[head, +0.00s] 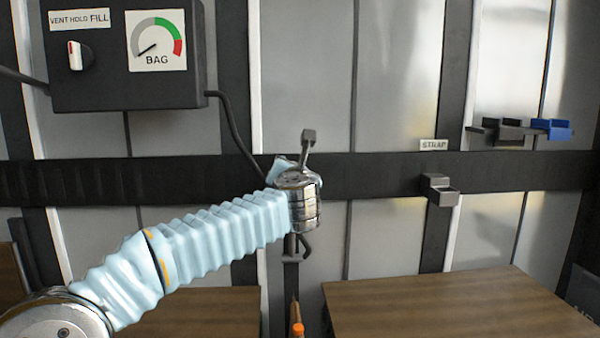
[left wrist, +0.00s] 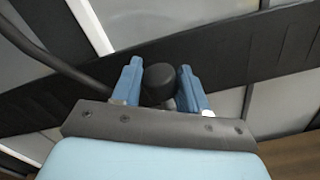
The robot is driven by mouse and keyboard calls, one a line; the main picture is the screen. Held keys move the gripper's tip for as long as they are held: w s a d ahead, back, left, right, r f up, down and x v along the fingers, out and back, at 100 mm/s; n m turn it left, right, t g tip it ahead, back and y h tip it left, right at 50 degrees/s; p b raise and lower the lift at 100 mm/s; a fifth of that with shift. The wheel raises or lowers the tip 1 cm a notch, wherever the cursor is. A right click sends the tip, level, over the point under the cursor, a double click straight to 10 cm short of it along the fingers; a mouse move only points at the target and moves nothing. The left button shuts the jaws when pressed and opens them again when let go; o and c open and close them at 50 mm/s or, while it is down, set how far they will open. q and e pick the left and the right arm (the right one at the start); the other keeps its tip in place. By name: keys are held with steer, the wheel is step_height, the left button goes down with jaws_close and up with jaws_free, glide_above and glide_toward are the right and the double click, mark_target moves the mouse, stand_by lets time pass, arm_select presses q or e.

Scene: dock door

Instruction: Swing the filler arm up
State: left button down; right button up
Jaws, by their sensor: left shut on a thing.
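My left arm in its light blue sleeve comes in from the left in the head view. My left gripper (head: 281,165) is mostly hidden behind its metal wrist, in front of the black wall band. In the left wrist view, its two blue fingers (left wrist: 160,85) stand either side of a dark round knob (left wrist: 159,77) and are shut on it. I take the knob to be part of the filler arm, which is largely hidden. A dark upright piece (head: 290,250) shows below the wrist; I cannot tell whether it joins the knob. My right gripper is out of view.
A dark control box (head: 125,92) with a VENT HOLD FILL knob and a BAG gauge hangs at upper left. Its black hose (head: 236,135) runs down behind my wrist. A strap bracket (head: 438,190) and a blue holder (head: 552,129) are at right. Wooden surfaces (head: 450,305) lie below.

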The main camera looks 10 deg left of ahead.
arm_select(q)
steer(key=shift+w+a+r, duration=0.1)
steer(key=shift+w, duration=0.2)
steer(key=c, duration=0.7)
jaws_free()
steer(key=shift+s, duration=0.35)
steer(key=b+v, duration=0.3)
steer(key=v, duration=1)
